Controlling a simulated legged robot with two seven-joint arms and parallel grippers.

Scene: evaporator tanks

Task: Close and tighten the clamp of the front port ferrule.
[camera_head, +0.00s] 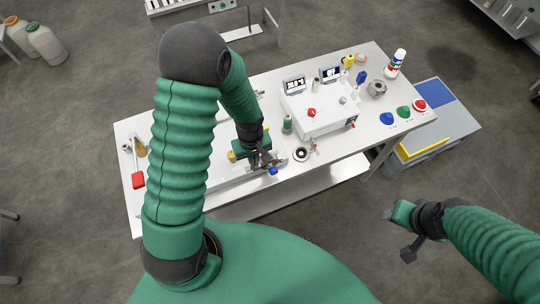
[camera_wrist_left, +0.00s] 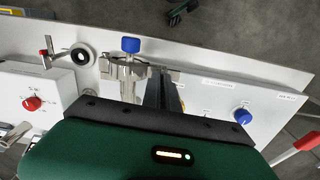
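A metal clamp (camera_wrist_left: 122,72) with a blue knob (camera_wrist_left: 131,45) shows in the left wrist view. The knob also shows in the head view (camera_head: 273,170), at the table's front edge. My left gripper (camera_wrist_left: 163,82) has its dark fingers just right of the clamp in the wrist view; contact is unclear. In the head view, my left gripper (camera_head: 265,159) is over the clamp and hides most of it. The ferrule and whether the clamp is closed cannot be made out. My right gripper (camera_head: 398,213) hangs away from the table, lower right; its fingers are unclear.
A red-handled tool (camera_head: 138,180) lies at the table's left.

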